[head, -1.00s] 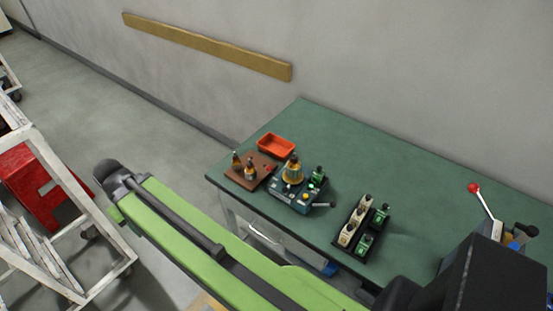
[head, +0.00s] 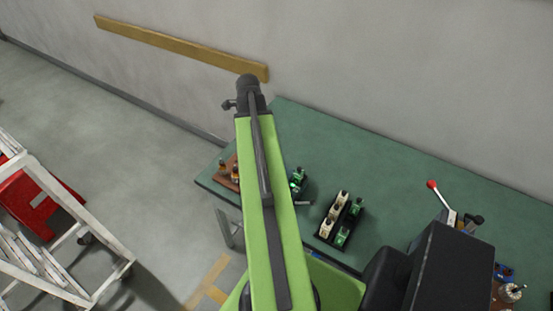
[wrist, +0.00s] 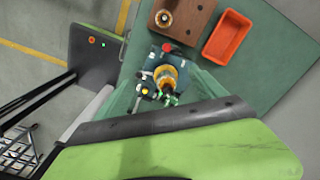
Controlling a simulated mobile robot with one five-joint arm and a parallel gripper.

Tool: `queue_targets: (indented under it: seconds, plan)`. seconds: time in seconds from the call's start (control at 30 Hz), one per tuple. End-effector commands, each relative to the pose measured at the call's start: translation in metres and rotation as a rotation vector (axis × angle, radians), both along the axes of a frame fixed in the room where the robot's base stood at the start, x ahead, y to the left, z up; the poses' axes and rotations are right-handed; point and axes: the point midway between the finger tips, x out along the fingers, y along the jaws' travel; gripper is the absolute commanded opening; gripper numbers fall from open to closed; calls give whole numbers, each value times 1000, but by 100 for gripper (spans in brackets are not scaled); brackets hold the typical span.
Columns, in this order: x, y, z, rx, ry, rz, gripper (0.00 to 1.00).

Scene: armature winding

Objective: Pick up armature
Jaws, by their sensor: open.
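A copper-and-yellow wound armature (wrist: 170,76) stands on a blue-grey winding device (wrist: 158,52) in the wrist view. Another small armature (wrist: 163,18) stands on a brown board (wrist: 190,17) beside it. My gripper (wrist: 163,90) is open in the wrist view, its pale green fingers spread either side of the device, apparently with nothing between them held. In the head view my arm hides most of the device and its armature; only the device's green-lit right part (head: 298,183) shows. The brown board (head: 226,180) shows left of the arm.
A red tray (wrist: 228,38) lies beside the board on the green table (head: 390,170). A black holder (head: 325,232) with white and green parts stands right of my arm. A red-knobbed lever (head: 433,185) is farther right. A white cart (head: 60,190) stands on the floor at left.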

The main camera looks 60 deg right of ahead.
Motion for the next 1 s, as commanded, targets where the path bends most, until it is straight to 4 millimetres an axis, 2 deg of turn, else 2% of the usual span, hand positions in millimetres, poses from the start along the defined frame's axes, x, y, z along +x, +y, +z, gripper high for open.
queue_targets:
  seconds: [0.03, 0.1, 0.17, 0.27, 0.43, 0.57, 1.0]
  plan:
    - [-22, -23, 15, 1, -1, -136, 79]
    - [-43, -41, 20, 1, -1, -280, 79]
    - [-54, -50, 21, 1, -1, -358, 79]
    - [-62, -56, 21, 0, 0, -412, 79]
    - [-62, -55, 12, 0, 0, -414, 79]
    - [-61, -55, -10, 0, 0, -412, 79]
    - [-61, -54, -98, 0, 0, -408, 79]
